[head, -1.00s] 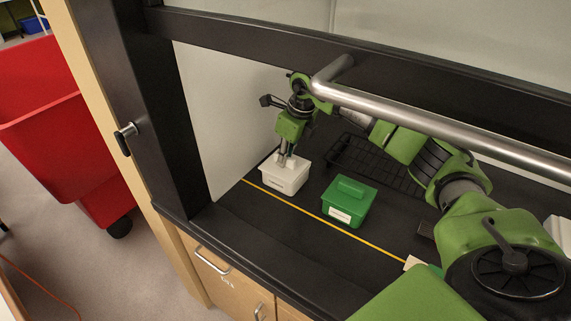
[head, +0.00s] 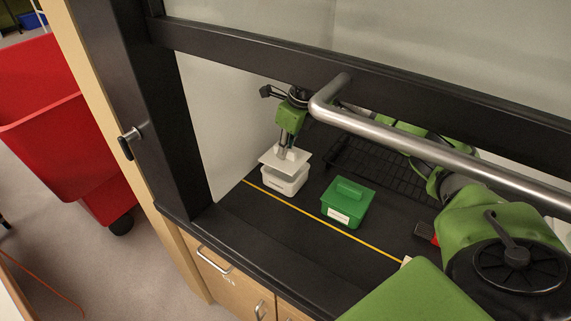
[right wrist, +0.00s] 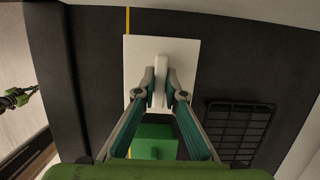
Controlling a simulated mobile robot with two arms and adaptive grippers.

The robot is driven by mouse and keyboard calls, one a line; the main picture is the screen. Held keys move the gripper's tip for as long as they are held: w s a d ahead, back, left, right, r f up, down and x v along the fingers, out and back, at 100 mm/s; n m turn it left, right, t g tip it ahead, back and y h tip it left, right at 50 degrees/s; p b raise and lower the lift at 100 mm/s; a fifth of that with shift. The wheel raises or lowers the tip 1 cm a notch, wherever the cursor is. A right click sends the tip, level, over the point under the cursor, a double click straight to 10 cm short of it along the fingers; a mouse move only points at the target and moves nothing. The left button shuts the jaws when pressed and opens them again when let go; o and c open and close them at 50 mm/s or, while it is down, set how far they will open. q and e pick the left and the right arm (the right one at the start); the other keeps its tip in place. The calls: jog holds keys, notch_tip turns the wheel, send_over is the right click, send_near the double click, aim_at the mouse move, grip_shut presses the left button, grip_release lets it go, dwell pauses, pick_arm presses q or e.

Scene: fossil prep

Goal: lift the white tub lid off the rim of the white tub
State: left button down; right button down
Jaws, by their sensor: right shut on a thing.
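The white tub lid (head: 273,158) is a flat white plate with an upright grip. In the head view it is level, a little above the white tub (head: 283,184), with a gap between them. My right gripper (head: 287,150) is shut on the lid's grip from above. In the right wrist view the fingers (right wrist: 160,90) pinch the grip at the middle of the lid (right wrist: 180,52), which hides the tub. A small green and black part at the left edge of that view looks like my left gripper (right wrist: 20,98); its jaws are too small to read.
A lidded green box (head: 347,205) with a white label stands right of the tub. A black wire rack (head: 365,165) lies behind. A yellow line (head: 320,224) runs along the black worktop. The metal bar (head: 430,148) and dark frame of the hood cross above the arm.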

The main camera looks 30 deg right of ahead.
dwell(0.4)
jog(key=shift+w+a+p+v, duration=0.1)
jog(key=shift+w+p+v, duration=0.1)
jog(key=shift+p+v, duration=0.5)
jog(key=shift+w+a+p+v, duration=0.15)
jog(key=shift+p+v, duration=0.3)
jog(key=shift+v, duration=0.55)
jog(key=shift+w+d+p+v, duration=0.1)
jog(key=shift+w+p+v, duration=0.1)
jog(key=shift+p+v, duration=0.5)
jog(key=shift+r, duration=0.2)
